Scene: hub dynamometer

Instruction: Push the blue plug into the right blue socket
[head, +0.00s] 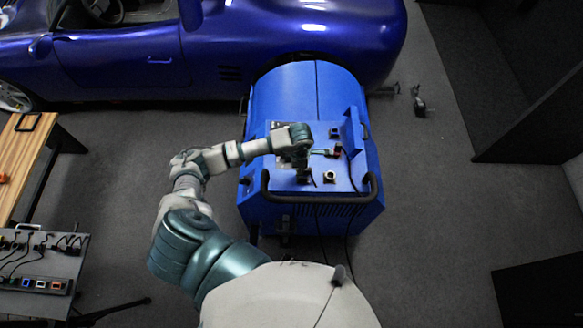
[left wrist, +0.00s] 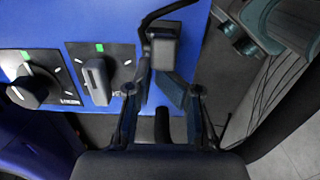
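My left gripper (head: 303,172) is over the top panel of the blue dynamometer (head: 270,100). In the left wrist view its two fingers (left wrist: 162,92) stand apart, with a visible gap between the tips. A dark grey boxy connector (left wrist: 163,48) with a black cable lies just beyond the fingertips and touches neither; its colour marking cannot be made out. A small square socket (head: 335,133) with a blue look sits towards the back of the panel, to the right of the gripper. The blue plug cannot be told for sure. My right gripper is out of view.
A dark connector with a cable (head: 335,152) and a pale-rimmed socket (head: 330,177) are close by on the panel. A black handle bar (head: 320,200) runs along the front. Rotary knobs (left wrist: 97,80) show at left. A blue car (head: 160,55) stands behind; a socket cart (head: 45,265) stands at left.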

